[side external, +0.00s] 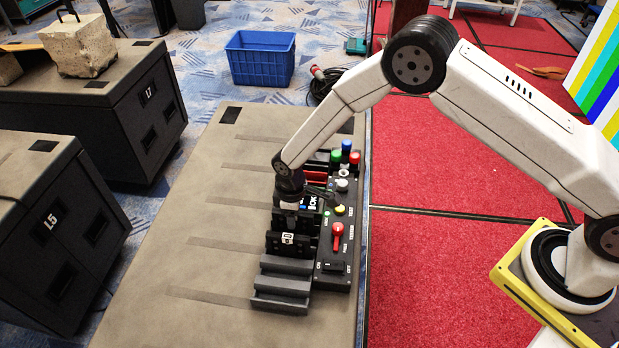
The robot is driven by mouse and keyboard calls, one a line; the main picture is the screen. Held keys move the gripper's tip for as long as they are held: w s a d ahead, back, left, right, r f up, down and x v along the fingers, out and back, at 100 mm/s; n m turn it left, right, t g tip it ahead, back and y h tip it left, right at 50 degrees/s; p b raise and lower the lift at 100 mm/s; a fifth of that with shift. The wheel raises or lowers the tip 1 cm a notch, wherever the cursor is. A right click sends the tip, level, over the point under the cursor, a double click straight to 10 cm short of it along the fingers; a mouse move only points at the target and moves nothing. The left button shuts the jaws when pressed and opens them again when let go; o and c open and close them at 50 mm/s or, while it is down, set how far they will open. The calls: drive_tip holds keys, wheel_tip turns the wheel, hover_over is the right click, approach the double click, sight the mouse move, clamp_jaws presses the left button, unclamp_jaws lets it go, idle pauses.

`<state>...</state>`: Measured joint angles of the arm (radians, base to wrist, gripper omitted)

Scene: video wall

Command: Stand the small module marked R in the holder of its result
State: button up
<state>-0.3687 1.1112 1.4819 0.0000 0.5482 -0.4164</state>
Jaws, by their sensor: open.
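My gripper (289,206) points down over the left side of the dark rack at the table's right edge; its fingers are small and partly lost against the dark parts, and it is open. Just in front of it stands a black module (275,243) with a white label, whose mark I cannot read for sure. Grey stepped holders (282,285) lie at the near end of the rack and look empty. Behind the gripper, red and dark slots (317,176) are partly hidden by my arm. I cannot pick out the letter R on any module.
A black control panel (333,262) with a red lever (337,232), a yellow button (340,210) and several coloured knobs stands right of the rack. The table's (185,225) left part is clear.

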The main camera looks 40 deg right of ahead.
clamp_jaws()
drive_tip(key=shift+r, duration=0.2)
drive_tip(key=shift+r, duration=2.55)
drive_tip(key=shift+w, duration=0.1)
drive_tip(key=w+d+r, duration=0.5)
drive_tip(key=w+d, duration=0.3)
drive_tip(key=d, duration=0.1)
drive_tip(key=shift+w, duration=0.4)
